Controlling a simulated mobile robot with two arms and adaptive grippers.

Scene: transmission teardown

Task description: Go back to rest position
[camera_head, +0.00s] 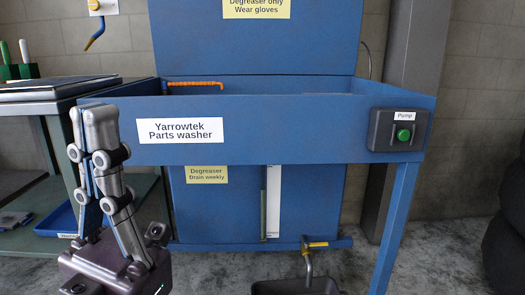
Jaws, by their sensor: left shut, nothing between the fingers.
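My left gripper (92,112) stands upright at the lower left, its fingers pointing up and drawn together with nothing between them. It is in front of the left end of the blue parts washer (300,131) and hides part of the bench behind it. My right gripper is not in view.
The washer has a pump box (398,130) with a green button at its right. A drain tap (308,250) hangs over a dark container (295,287). A bench (40,132) with a blue tray (57,221) below stands left. Dark tires (505,240) stand right.

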